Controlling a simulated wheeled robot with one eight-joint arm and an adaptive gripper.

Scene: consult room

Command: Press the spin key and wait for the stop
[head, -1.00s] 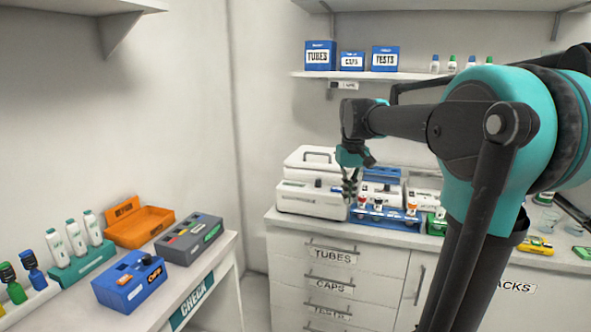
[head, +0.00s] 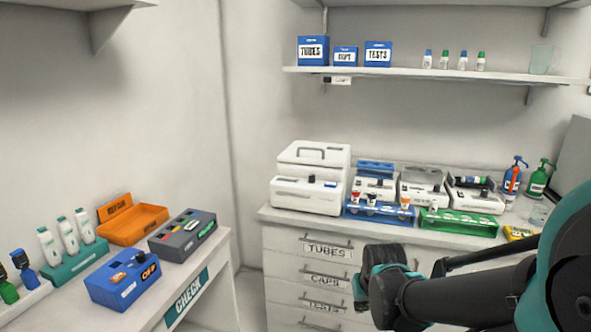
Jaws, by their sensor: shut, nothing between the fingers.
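The spin machine is a white two-level box (head: 290,195) with a dark carry handle on its lid. It stands at the left end of the back counter in the head view, and its lid looks closed. A small blue key (head: 311,179) and a dark knob-like part (head: 330,184) sit on its front ledge. Any lit sign or turning inside cannot be seen. My gripper (head: 360,288) is low in front of the drawers, below and to the right of the machine and apart from it. It is shut and empty; its fingertips are mostly hidden.
A blue rack (head: 380,214) with several tubes and a green rack (head: 458,222) stand right of the machine, with white devices behind. Pump bottles stand farther right. The left table holds a blue box (head: 122,282), an orange tray (head: 133,226) and a grey box (head: 183,236).

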